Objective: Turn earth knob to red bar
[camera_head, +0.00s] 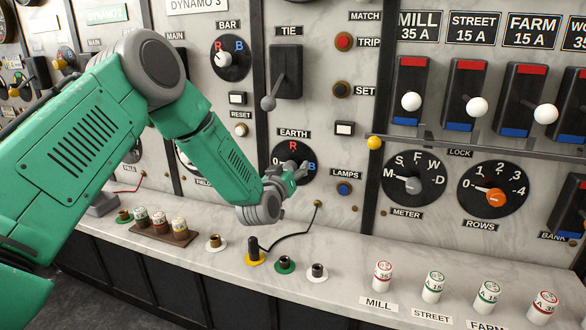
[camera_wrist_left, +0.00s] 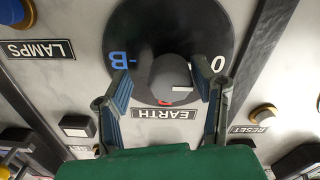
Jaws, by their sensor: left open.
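The earth knob (camera_wrist_left: 168,76) is a dark grey knob on a round black dial (camera_wrist_left: 195,25), shown upside down in the left wrist view. Its white pointer line lies on the side toward the 0; the blue B is on the other side. The red mark (camera_wrist_left: 165,102) is mostly hidden behind the knob. In the head view, the earth dial (camera_head: 308,178) sits under the EARTH label, its R at the top and its knob mostly covered by my gripper. My left gripper (camera_head: 291,174) is open, its fingers on either side of the knob; contact cannot be told. My right gripper is not in view.
The tie lever (camera_head: 286,75) stands above the earth dial, and the bar dial (camera_head: 230,58) is up to its left. The blue lamps button (camera_head: 344,189) is to the right. On the ledge below, a black plug (camera_head: 253,246) has a cable running to the panel.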

